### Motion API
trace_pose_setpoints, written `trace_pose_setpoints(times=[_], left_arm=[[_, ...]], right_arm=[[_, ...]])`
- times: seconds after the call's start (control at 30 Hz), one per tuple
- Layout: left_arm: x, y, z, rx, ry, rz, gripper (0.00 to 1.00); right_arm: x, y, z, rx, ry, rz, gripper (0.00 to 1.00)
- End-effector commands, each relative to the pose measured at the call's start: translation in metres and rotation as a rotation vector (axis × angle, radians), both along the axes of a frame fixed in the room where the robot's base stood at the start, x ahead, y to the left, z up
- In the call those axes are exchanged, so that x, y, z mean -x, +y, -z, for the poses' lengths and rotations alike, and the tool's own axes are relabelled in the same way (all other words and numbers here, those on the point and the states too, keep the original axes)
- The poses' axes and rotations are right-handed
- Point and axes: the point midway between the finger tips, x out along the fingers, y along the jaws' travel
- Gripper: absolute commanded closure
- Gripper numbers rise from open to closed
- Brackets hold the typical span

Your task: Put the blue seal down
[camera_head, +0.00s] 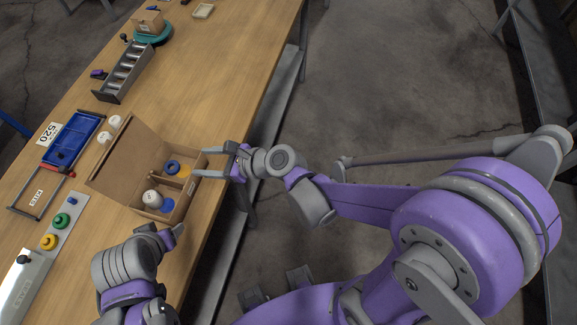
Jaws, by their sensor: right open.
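An open cardboard box (122,172) with inner dividers stands on the wooden table. A blue ring-shaped seal (172,166) is in its far part, beside a yellow piece (184,172). Another blue piece (167,205) is in the near part, beside a white bottle-like piece (151,198). My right gripper (203,162) is open at the box's right side, its fingers pointing left over the rim, apart from the blue seal and holding nothing visible. My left gripper (165,236) is just in front of the box; its fingers are too unclear to tell their state.
Left of the box are a blue tray (72,139), white caps (109,129) and a strip with green and yellow knobs (55,228). A grey slotted rack (124,73) stands farther back. The table's right edge is close to the box; bare table lies behind it.

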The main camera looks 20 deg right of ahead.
Motion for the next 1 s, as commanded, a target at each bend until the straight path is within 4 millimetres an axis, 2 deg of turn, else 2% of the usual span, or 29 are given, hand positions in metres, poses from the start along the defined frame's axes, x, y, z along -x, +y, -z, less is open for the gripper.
trace_pose_setpoints(times=[0.13, 0.27, 0.4, 0.53, 0.6, 0.73, 0.83, 1.0], left_arm=[[0.0, 0.0, 0.0, 0.0, 0.0, 0.0, 0.32], [0.0, 0.0, 0.0, 0.0, 0.0, 0.0, 0.32], [0.0, 0.0, 0.0, 0.0, 0.0, 0.0, 0.32], [0.0, 0.0, 0.0, 0.0, 0.0, 0.0, 0.32], [0.0, 0.0, 0.0, 0.0, 0.0, 0.0, 0.32], [0.0, 0.0, 0.0, 0.0, 0.0, 0.0, 0.32], [0.0, 0.0, 0.0, 0.0, 0.0, 0.0, 0.32], [0.0, 0.0, 0.0, 0.0, 0.0, 0.0, 0.32]], right_arm=[[0.015, -0.024, 0.001, 0.288, -0.181, -0.128, 0.38], [0.039, -0.066, 0.007, 0.724, -0.419, -0.378, 0.38], [0.071, -0.119, 0.012, 1.179, -0.63, -0.749, 0.38], [0.1, -0.166, 0.015, 1.491, -0.746, -1.115, 0.38], [0.113, -0.185, 0.015, 1.598, -0.779, -1.286, 0.38], [0.127, -0.208, 0.013, 1.705, -0.808, -1.502, 0.38], [0.132, -0.215, 0.012, 1.733, -0.816, -1.573, 0.38], [0.132, -0.216, 0.012, 1.736, -0.818, -1.583, 0.38]])
